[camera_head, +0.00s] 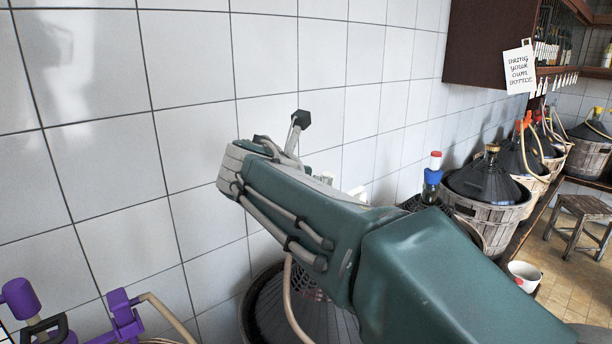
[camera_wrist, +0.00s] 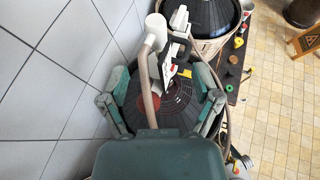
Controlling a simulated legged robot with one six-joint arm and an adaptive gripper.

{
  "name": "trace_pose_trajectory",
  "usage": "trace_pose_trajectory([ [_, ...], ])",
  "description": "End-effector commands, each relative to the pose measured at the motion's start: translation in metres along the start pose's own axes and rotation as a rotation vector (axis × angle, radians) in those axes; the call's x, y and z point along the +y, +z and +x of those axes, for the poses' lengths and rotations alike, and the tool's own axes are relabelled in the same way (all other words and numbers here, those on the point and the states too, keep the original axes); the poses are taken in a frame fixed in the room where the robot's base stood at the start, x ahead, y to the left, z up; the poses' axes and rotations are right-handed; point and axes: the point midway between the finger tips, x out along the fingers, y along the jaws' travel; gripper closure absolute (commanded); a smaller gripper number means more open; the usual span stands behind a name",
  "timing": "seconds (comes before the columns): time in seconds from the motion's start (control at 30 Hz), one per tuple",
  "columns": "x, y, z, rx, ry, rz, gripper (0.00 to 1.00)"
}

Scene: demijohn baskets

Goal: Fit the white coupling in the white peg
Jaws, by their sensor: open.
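In the wrist view, my gripper (camera_wrist: 160,73) is open, with one finger on each side of a dark demijohn top (camera_wrist: 180,110). A white cylindrical piece (camera_wrist: 156,23) with a beige hose stands just beyond the fingertips. White angular parts with a black handle (camera_wrist: 168,68) lie between the fingers, with no clear contact. I cannot tell for sure which white part is the coupling and which the peg.
A tiled wall (camera_head: 190,110) runs close along the left. Purple fittings (camera_head: 122,312) sit at lower left. More basketed demijohns (camera_head: 483,195) line the bench at right, with a red-and-blue fitting (camera_head: 432,176) and a white mug (camera_head: 523,275). The floor at right has free room.

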Motion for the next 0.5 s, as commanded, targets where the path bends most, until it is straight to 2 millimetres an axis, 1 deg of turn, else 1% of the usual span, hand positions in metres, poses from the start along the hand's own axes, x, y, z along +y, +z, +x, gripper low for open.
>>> trace_pose_trajectory([
  [0.03, 0.006, 0.001, 0.000, -0.009, 0.004, -0.025, 0.19],
  [0.17, 0.008, 0.002, 0.004, -0.017, 0.004, -0.042, 0.19],
  [0.27, 0.007, 0.001, 0.017, -0.015, 0.001, -0.041, 0.19],
  [0.5, 0.007, 0.002, 0.058, -0.014, 0.001, -0.039, 0.19],
])
